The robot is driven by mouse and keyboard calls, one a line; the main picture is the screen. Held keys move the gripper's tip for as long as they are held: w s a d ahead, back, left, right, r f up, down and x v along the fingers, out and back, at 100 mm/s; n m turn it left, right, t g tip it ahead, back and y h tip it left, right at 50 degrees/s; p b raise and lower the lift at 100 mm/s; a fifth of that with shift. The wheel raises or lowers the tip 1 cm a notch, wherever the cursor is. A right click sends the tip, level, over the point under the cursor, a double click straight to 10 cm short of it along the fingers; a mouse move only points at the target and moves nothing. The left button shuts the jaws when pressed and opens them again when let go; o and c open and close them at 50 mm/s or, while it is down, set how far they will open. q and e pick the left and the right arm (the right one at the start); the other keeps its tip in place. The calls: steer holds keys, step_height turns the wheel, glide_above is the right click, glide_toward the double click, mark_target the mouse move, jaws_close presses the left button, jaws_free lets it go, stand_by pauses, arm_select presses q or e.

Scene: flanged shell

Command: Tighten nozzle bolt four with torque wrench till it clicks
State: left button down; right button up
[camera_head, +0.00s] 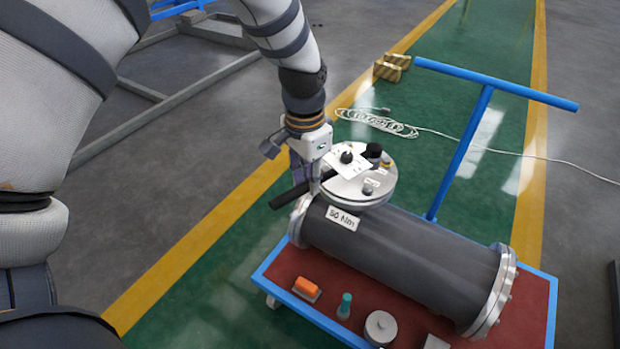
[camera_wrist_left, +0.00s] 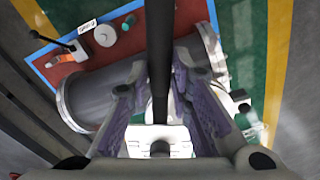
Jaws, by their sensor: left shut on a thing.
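The grey flanged shell (camera_head: 400,250) lies on its side on the cart, with a round nozzle flange (camera_head: 378,200) on top near its left end. Several dark bolt heads or fittings stand on the flange; I cannot tell which bolt is number four. My left gripper (camera_head: 312,184) is beside the flange's left edge, shut on the dark bar of the torque wrench (camera_head: 283,199). The bar also runs between the fingers in the left wrist view (camera_wrist_left: 160,45). The wrench's head end is partly hidden, so its seating on a bolt is unclear. My right gripper is not in view.
The red-topped cart (camera_head: 262,272) has a blue rim and a tall blue handle (camera_head: 466,150). An orange item (camera_head: 306,287), a teal-topped item (camera_head: 345,304) and a grey disc (camera_head: 380,325) sit at its front. A white cable (camera_head: 375,122) lies coiled on the floor behind.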

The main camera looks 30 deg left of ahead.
arm_select(q)
steer(key=shift+s+d+r, duration=0.1)
steer(key=shift+s+d, duration=0.1)
steer(key=shift+d, duration=0.05)
steer(key=shift+w, duration=0.1)
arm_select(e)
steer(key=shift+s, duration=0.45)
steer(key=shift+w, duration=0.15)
arm_select(q)
step_height(320, 180, down, 5)
steer(key=shift+f+b, duration=0.15)
steer(key=shift+b, duration=0.3)
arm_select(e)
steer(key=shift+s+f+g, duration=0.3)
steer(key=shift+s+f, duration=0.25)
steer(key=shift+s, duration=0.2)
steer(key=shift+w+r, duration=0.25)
